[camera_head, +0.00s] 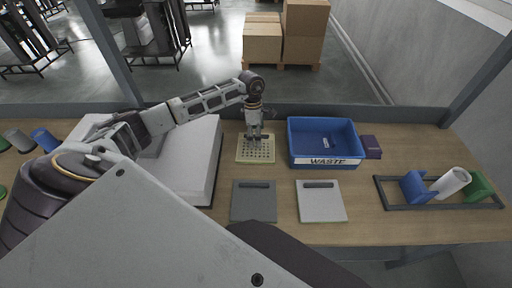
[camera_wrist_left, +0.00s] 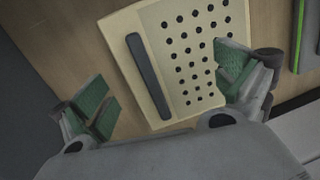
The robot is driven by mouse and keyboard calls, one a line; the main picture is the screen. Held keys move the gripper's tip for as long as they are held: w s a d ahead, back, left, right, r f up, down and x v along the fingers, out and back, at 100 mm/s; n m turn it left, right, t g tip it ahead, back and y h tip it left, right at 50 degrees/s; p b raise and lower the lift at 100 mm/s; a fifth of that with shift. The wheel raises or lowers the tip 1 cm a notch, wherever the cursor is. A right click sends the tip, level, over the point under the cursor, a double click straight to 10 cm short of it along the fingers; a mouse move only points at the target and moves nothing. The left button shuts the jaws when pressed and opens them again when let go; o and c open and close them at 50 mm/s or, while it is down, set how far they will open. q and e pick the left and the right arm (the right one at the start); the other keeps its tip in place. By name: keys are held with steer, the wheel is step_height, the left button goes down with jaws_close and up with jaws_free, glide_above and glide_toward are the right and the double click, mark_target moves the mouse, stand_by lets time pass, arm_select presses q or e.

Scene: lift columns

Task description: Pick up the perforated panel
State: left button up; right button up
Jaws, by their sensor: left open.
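The perforated panel (camera_head: 256,152) is a cream plate with a grid of dark holes, lying flat on the wooden table. In the left wrist view the panel (camera_wrist_left: 155,25) also shows a dark bar handle (camera_wrist_left: 149,76) along one side. My left gripper (camera_head: 258,138) points down at the panel's far part in the head view. In the left wrist view my left gripper (camera_wrist_left: 165,92) is open, its green-padded fingertips apart with the panel between and beyond them. Whether a fingertip touches the panel cannot be told. My right gripper is not in view.
A grey panel (camera_head: 254,206) and a white panel (camera_head: 322,207) lie nearer. A large white block (camera_head: 200,165) stands left.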

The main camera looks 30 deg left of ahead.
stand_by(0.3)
arm_select(q)
steer(key=c, duration=1.4)
steer(key=shift+s+f, duration=0.1)
steer(key=shift+s, duration=0.05)
steer(key=c, duration=0.7)
